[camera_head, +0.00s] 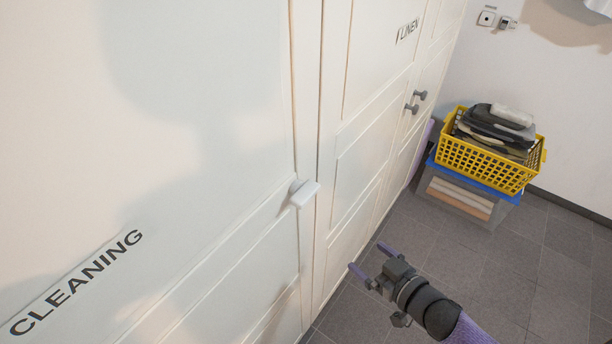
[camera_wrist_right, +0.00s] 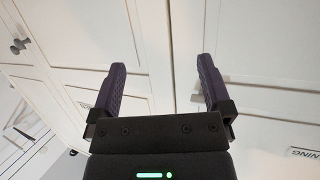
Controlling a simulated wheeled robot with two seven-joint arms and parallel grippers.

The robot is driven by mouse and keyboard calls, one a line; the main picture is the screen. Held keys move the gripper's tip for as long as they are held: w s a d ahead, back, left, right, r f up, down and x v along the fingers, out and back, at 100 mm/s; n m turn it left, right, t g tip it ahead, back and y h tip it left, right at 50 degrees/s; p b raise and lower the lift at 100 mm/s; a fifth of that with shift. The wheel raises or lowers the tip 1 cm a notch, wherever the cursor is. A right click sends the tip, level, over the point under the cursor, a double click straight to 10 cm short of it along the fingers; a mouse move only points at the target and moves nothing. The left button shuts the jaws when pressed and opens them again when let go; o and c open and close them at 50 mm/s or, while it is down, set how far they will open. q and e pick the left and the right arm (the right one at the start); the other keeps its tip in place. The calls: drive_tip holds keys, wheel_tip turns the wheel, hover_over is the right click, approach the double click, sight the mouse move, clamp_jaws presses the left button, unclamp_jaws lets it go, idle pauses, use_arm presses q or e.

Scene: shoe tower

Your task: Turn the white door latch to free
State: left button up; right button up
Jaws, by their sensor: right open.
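The white door latch (camera_head: 304,193) sits at the edge of the white cabinet door marked CLEANING (camera_head: 180,210), beside the gap to the neighbouring door. Its flat grip sticks out from the door and looks tilted. My right gripper (camera_head: 373,261) is open and empty, to the lower right of the latch and apart from it. In the right wrist view the two dark purple fingers (camera_wrist_right: 160,85) stand wide apart with white door panels beyond them. My left gripper is not in view.
A door marked LINEN (camera_head: 365,110) with grey knobs (camera_head: 415,100) is further right. A yellow basket (camera_head: 486,163) with dark folded things stands on a grey box with a blue rim (camera_head: 470,197) by the wall. The grey tiled floor (camera_head: 490,262) is clear around my right arm.

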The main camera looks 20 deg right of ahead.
sight(312, 197)
drive_tip(key=w+a+r+n+y+p, duration=0.1)
drive_tip(key=a+r+n+y, duration=0.15)
drive_tip(key=r, duration=0.45)
drive_tip(key=a+r+n+y+p, duration=0.1)
drive_tip(key=a+r+y, duration=0.1)
drive_tip(key=r+y, duration=0.35)
drive_tip(key=shift+h, duration=0.9)
drive_tip(key=x, duration=0.3)
drive_tip(key=r+x, duration=0.1)
drive_tip(key=x, duration=0.6)
drive_tip(key=shift+a+r, duration=0.1)
drive_tip(key=shift+r, duration=0.3)
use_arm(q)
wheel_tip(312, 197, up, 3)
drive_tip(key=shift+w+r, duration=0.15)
use_arm(e)
drive_tip(key=shift+s, duration=0.1)
drive_tip(key=shift+c, duration=0.3)
drive_tip(key=c, duration=0.9)
